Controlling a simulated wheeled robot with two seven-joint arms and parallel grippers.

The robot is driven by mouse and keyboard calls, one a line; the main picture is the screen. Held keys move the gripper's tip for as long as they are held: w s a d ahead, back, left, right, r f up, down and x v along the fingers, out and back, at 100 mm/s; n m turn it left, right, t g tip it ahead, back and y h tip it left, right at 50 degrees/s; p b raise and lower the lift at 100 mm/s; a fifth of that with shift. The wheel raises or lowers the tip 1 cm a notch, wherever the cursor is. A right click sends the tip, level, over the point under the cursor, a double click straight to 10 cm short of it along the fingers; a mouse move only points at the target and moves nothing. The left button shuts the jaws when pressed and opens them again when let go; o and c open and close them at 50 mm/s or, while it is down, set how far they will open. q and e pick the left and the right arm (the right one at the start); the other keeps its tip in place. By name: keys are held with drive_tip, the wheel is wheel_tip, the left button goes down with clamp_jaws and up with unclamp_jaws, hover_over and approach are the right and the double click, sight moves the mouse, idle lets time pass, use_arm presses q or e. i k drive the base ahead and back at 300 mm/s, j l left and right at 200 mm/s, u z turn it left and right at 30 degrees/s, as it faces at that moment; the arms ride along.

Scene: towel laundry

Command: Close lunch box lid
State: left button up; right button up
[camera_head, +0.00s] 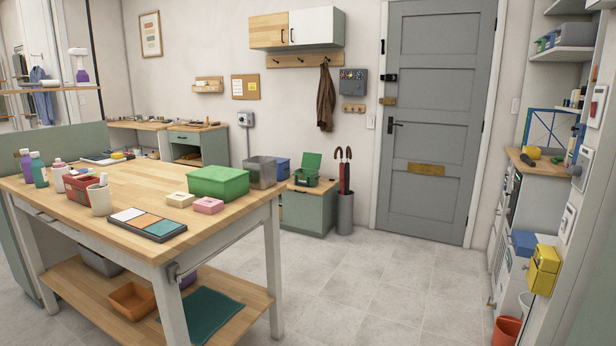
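A small green box (306,179) stands on the low cabinet by the back wall, with its green lid (312,162) raised open at the back. It looks like the lunch box. Its inside is too small to make out. A larger green box (218,184) sits on the wooden table in front, and its top looks covered. Neither of my grippers is in view.
The wooden table (110,236) fills the left front. Open tiled floor (385,285) lies between the table, the grey door (433,120) and the right-hand units.

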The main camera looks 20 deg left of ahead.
sight(310, 160)
drive_tip(key=i+j+u, duration=0.2)
drive_tip(key=i, duration=0.3)
drive_tip(key=i+j+u, duration=0.15)
drive_tip(key=i, duration=0.35)
drive_tip(key=i+z, duration=0.2)
drive_tip(key=i, duration=0.35)
drive_tip(key=i+j+z, duration=0.1)
drive_tip(key=i+z, duration=0.15)
drive_tip(key=i, duration=0.3)
drive_tip(key=i+j+z, duration=0.2)
drive_tip(key=i, duration=0.35)
drive_tip(key=i+u, duration=0.15)
drive_tip(key=i, duration=0.45)
drive_tip(key=i+l+u, duration=0.15)
drive_tip(key=i, duration=0.45)
drive_tip(key=i+l+u, duration=0.15)
drive_tip(key=i, duration=0.45)
drive_tip(key=i+j+u, duration=0.2)
drive_tip(key=i, duration=0.25)
drive_tip(key=i+j+u, duration=0.2)
drive_tip(key=i, duration=0.25)
drive_tip(key=i+j+u, duration=0.2)
drive_tip(key=i, duration=0.25)
